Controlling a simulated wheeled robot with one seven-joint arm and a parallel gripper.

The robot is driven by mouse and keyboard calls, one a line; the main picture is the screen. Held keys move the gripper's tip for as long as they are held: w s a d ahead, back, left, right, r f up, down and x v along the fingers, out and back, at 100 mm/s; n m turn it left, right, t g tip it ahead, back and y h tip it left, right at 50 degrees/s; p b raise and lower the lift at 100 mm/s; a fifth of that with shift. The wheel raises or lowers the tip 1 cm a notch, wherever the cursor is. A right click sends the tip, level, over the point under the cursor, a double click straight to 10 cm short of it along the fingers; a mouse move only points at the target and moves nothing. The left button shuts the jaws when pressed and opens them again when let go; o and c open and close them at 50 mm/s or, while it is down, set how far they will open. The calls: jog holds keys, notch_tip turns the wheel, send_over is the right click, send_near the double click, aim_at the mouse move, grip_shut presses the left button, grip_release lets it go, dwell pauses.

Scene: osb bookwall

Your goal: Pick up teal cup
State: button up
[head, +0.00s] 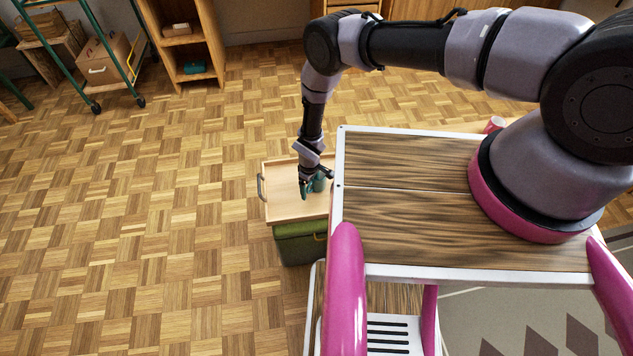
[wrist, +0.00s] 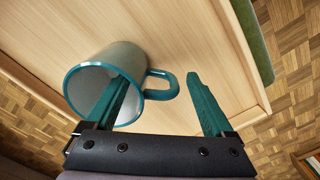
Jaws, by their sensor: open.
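The teal cup (wrist: 132,58) stands on a wooden tray (wrist: 200,30), with its grey inside and teal rim turned toward the wrist camera. Its handle points right in that view. My gripper (wrist: 157,78) is open, with the handle between its two teal fingers. The left finger overlaps the cup's mouth; I cannot tell whether it is inside the cup or above it. The right finger is clear of the handle. In the head view my gripper (head: 306,189) is low over the tray (head: 283,198), and the cup (head: 320,182) shows partly behind it.
The tray has a metal handle and rests on a green box (head: 297,247). My own deck stands close to the right of the tray. A shelf (head: 185,45) and a green-framed cart (head: 100,50) stand at the back. The parquet floor at left is clear.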

grip_shut()
jog(key=shift+r, duration=0.1)
